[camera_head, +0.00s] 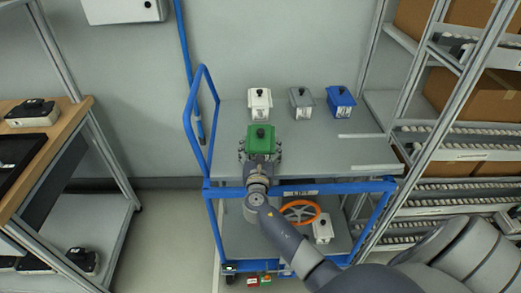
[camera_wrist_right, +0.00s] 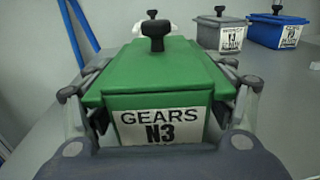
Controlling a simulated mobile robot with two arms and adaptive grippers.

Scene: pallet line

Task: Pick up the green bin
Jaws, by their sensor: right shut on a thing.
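The green bin (camera_head: 262,138) has a black knob on its lid and is at the front left of the grey cart top. In the right wrist view the green bin (camera_wrist_right: 155,78) fills the middle, with a white label reading "GEARS N3" facing me. My right gripper (camera_head: 261,150) is shut on the green bin, one finger on each side of it. The gripper's fingers also show in the right wrist view (camera_wrist_right: 158,100). I cannot tell whether the bin's base touches the cart top. My left gripper is not in view.
White (camera_head: 260,102), grey (camera_head: 301,101) and blue (camera_head: 340,102) bins stand in a row behind. The blue cart frame (camera_head: 203,125) rises at left. An orange handwheel (camera_head: 300,211) sits below. A roller rack (camera_head: 450,140) stands at right, a wooden-topped bench (camera_head: 60,135) at left.

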